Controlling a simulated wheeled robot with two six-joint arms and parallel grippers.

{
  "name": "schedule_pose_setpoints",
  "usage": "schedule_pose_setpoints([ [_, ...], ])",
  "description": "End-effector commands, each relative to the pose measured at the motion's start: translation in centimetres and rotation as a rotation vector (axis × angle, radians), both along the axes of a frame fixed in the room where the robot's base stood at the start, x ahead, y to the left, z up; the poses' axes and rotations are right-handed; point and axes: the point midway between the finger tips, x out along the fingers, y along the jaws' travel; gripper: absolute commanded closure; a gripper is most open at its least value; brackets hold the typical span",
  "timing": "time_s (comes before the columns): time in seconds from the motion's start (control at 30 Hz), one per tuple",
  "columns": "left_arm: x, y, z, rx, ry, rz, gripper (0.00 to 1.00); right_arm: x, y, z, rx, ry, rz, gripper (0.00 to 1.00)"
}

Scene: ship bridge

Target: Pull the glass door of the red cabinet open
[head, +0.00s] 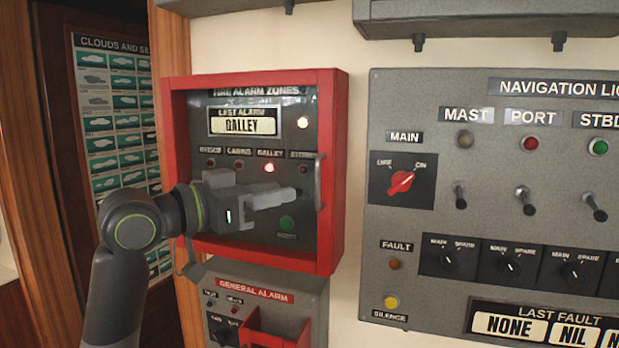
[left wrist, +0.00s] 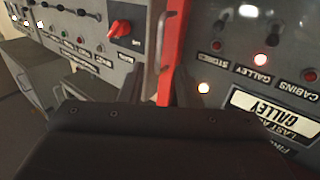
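The red cabinet (head: 334,200) hangs on the wall, with the alarm panel visible inside its red frame. Its glass door looks closed. The door's slim grey upright handle (head: 318,185) is at the right side of the glass, and it also shows in the left wrist view (left wrist: 159,45). My left gripper (head: 298,193) is in front of the glass, its tips just left of the handle in the head view. In the left wrist view its two fingers (left wrist: 162,85) stand apart, with the red frame and handle beyond the gap. Contact with the handle cannot be told. My right gripper is not in view.
A grey navigation light panel (head: 400,250) with switches is close on the right. A general alarm box (head: 260,275) with a red guard is just below the cabinet. A cloud poster (head: 118,110) and wooden trim are on the left.

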Motion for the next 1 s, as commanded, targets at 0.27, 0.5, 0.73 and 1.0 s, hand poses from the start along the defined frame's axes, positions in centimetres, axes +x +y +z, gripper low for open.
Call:
schedule_pose_setpoints([
  [0.27, 2.7, -3.6, 0.2, -0.002, 0.005, -0.004, 0.7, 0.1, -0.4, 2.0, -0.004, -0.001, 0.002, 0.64],
  [0.5, 4.3, -5.6, 0.1, 0.0, 0.002, -0.002, 0.7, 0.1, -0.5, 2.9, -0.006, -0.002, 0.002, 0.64],
  [0.73, 4.6, -5.9, 0.0, 0.001, 0.001, 0.0, 0.7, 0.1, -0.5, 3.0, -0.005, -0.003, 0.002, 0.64],
  [1.0, 4.6, -5.9, 0.0, 0.001, 0.001, 0.0, 0.87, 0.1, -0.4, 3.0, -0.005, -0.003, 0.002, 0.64],
])
